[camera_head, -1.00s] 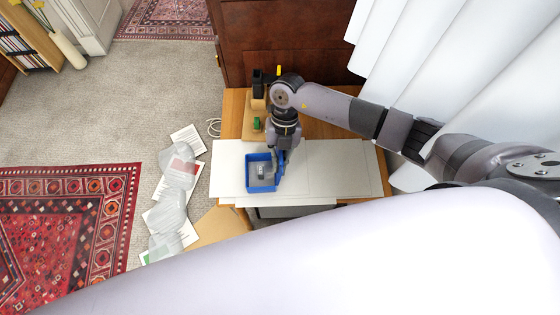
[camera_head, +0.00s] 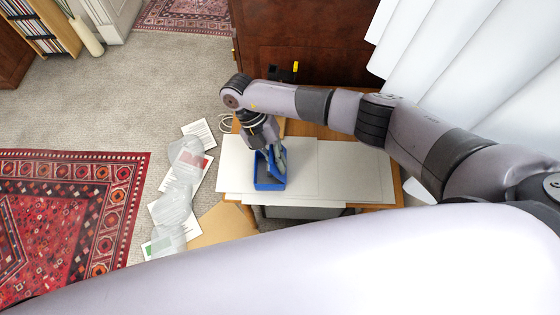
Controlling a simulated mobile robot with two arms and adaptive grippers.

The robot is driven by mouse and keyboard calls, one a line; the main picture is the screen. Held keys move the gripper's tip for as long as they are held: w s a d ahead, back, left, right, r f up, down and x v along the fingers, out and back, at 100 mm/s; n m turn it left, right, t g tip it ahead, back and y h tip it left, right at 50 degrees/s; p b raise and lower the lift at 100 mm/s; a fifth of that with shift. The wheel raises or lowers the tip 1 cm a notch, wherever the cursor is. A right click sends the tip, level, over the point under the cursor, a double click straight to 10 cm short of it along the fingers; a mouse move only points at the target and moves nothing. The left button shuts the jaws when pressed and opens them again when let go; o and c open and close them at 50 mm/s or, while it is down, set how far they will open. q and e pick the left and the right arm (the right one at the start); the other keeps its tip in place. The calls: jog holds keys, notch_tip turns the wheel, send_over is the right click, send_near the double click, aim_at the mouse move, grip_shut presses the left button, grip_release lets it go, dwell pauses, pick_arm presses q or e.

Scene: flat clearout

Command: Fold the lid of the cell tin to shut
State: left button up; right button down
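The cell tin (camera_head: 270,186) is a small open blue box on white sheets on the wooden table. A blue flap that looks like its lid (camera_head: 278,162) stands tilted over the tin at its right part and is not flat on the rim. My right gripper (camera_head: 273,154) reaches down from the upper left, at the tin's back side by the lid. The gripper hides part of the lid and the tin's inside. Its fingers are too small and overlapped to tell whether they are open or touch the lid. My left gripper is out of view.
White sheets (camera_head: 350,172) cover the table right of the tin. A dark object with a yellow top (camera_head: 294,68) stands at the table's back. Papers and clear plastic pieces (camera_head: 172,208) lie on the floor at left. A white curtain (camera_head: 480,70) hangs at right.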

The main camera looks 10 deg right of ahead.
jog(key=shift+a, duration=0.1)
dwell(0.3)
jog(key=c, duration=1.8)
grip_release()
jog(key=shift+c, duration=0.2)
jog(key=v, duration=1.2)
jog(key=shift+f, duration=0.1)
jog(key=shift+c, duration=0.3)
